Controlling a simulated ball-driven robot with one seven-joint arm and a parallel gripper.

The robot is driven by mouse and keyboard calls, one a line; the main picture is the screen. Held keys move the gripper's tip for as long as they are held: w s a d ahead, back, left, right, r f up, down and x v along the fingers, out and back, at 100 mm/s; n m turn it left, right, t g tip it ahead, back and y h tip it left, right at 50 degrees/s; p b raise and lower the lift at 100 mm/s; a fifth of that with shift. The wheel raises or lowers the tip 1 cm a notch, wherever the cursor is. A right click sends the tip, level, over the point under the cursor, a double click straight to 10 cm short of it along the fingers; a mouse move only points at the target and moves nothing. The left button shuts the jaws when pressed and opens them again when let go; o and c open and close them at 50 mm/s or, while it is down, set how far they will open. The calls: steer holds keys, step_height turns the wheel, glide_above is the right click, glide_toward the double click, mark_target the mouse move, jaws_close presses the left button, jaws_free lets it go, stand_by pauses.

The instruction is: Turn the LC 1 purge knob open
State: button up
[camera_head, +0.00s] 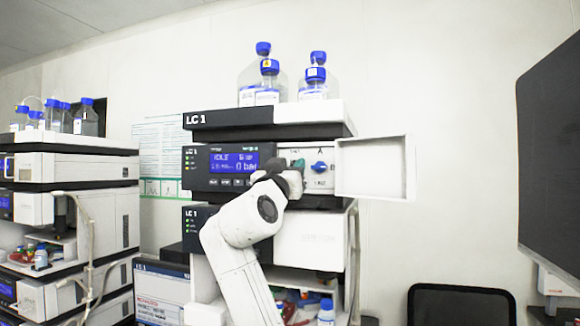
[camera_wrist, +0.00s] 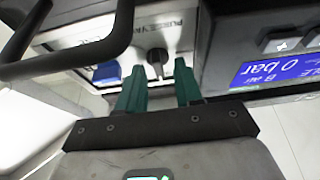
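The LC 1 purge knob (camera_wrist: 157,60) is a dark knob on a light panel under an upside-down "PURGE" label in the wrist view. My gripper (camera_wrist: 160,66) has two green fingers, spread apart, with the knob showing between their tips. A gap shows on either side of the knob, and I cannot tell how far the tips reach along it. In the head view my gripper (camera_head: 298,163) is at the left part of the open LC 1 pump panel and hides the purge knob.
A blue knob (camera_wrist: 106,72) sits beside the purge knob; it also shows in the head view (camera_head: 319,167). The white panel door (camera_head: 375,168) stands open to the right. The LC 1 display (camera_head: 233,160) is at left. Bottles (camera_head: 313,85) stand on top.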

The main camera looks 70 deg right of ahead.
jaws_close()
steer(key=shift+n+t, duration=0.3)
steer(key=shift+t, duration=0.1)
steer(key=n+t+p, duration=0.1)
steer(key=n, duration=0.1)
steer(key=n+t+y+p, duration=0.1)
steer(key=n, duration=0.2)
steer(key=shift+r+t, duration=0.15)
steer(key=shift+t, duration=0.15)
steer(key=n+t, duration=0.1)
steer(key=n, duration=0.1)
steer(key=n+t+y+p, duration=0.1)
steer(key=n, duration=0.2)
steer(key=n+y, duration=0.1)
steer(key=n, duration=0.2)
steer(key=n+t+y, duration=0.1)
steer(key=n, duration=0.1)
steer(key=shift+n+t+p, duration=0.3)
steer(key=shift+n, duration=0.1)
steer(key=shift+n+y, duration=1)
steer(key=shift+n, duration=1.4)
